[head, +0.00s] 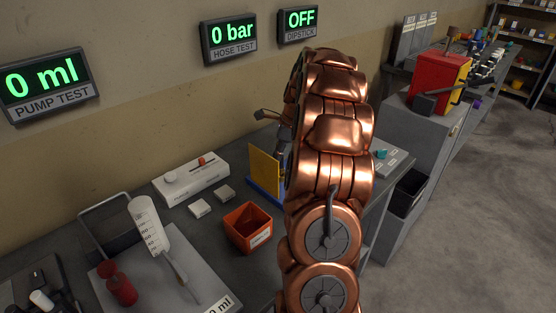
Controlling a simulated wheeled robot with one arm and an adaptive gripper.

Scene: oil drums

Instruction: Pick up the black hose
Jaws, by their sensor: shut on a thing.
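My copper arm rises through the middle of the head view and hides much of what is behind it. My gripper (284,134) shows only in part at the arm's left edge, above the bench. It is shut on a thin dark piece that sticks out to its left, which looks like the black hose (263,115). The rest of the hose and the fingertips are mostly hidden behind the arm.
A yellow panel on a blue base (264,168) stands just below the gripper. An orange bin (248,228), a white switch box (191,181) and a tray with a syringe (150,225) are on the bench. A red-and-yellow machine (438,82) stands at right.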

